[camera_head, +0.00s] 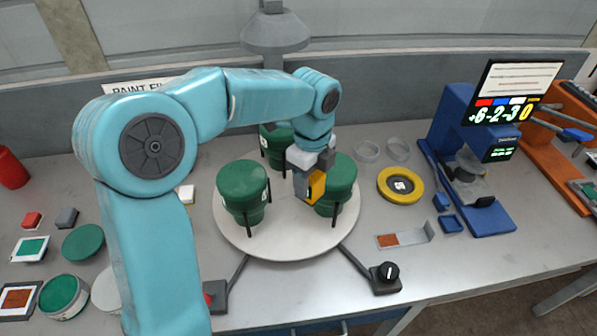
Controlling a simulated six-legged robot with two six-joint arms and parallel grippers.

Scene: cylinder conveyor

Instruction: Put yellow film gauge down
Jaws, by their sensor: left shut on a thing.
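My left gripper (307,183) hangs over the round white turntable (285,240), shut on a small yellow block-like thing (317,187), which I take to be the yellow film gauge. It is held in front of the right green pot, and whether it touches the pot cannot be told. Green lidded pots stand on the turntable: one at left (244,190), one at right (340,180), and one at the back (275,145), partly hidden by my arm. My right gripper is not in view.
A yellow ring (385,190) with a dark centre lies right of the turntable. A blue stand (450,120) with a screen is beyond it. A grey plate with a brown patch (412,236) and a black knob (385,273) are near the front. Green-topped dishes (63,295) are at left.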

